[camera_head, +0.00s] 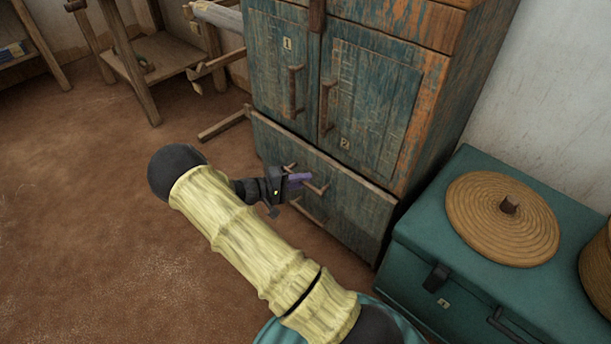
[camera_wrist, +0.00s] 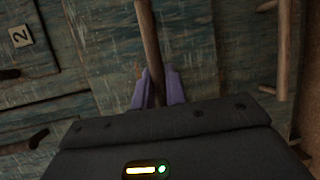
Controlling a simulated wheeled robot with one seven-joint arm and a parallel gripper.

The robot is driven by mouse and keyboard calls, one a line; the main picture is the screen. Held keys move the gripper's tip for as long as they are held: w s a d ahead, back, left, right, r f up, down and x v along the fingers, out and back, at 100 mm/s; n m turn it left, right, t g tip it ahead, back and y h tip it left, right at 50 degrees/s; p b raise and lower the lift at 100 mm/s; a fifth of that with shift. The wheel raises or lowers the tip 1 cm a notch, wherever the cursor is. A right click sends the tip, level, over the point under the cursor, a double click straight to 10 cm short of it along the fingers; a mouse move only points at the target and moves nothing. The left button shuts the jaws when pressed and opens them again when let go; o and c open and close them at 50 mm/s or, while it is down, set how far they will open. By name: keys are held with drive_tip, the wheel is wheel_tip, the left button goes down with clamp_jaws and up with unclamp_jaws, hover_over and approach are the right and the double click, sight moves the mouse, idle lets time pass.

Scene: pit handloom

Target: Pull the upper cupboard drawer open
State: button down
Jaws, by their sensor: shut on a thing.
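The cupboard (camera_head: 375,110) is weathered blue-green wood, with doors marked 1 and 2 above a drawer section (camera_head: 350,205). My gripper (camera_head: 299,181) is at the drawer section, its purple fingers at a brown bar handle. In the wrist view my gripper (camera_wrist: 155,88) is shut on this upper drawer handle (camera_wrist: 150,40), one finger on each side of the bar. The upper drawer front (camera_wrist: 105,55) lies behind it. I cannot tell whether the drawer stands slightly out. A second bar handle (camera_wrist: 281,50) shows to the right, apart from my gripper.
A teal chest (camera_head: 405,235) with a round woven lid (camera_head: 500,218) on it stands close at the cupboard's right. A wooden frame (camera_head: 222,125) lies to the left, and a low wooden table (camera_head: 155,65) stands farther back. The brown floor (camera_head: 90,240) at the left is clear.

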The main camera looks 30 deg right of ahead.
drive_tip(key=s+a+p, duration=0.3)
drive_tip(key=a, duration=0.7)
drive_tip(key=s+a+p, duration=0.3)
drive_tip(key=s+a, duration=0.1)
drive_tip(key=a, duration=0.6)
drive_tip(key=shift+s, duration=0.2)
drive_tip(key=c, duration=1.7)
unclamp_jaws()
drive_tip(key=a+r+p, duration=0.1)
drive_tip(key=a, duration=0.4)
drive_tip(key=a+r+p, duration=0.1)
drive_tip(key=a+p, duration=0.1)
drive_tip(key=a, duration=0.4)
drive_tip(key=w+a+r+p, duration=0.1)
drive_tip(key=a, duration=0.5)
drive_tip(key=shift+a, duration=0.1)
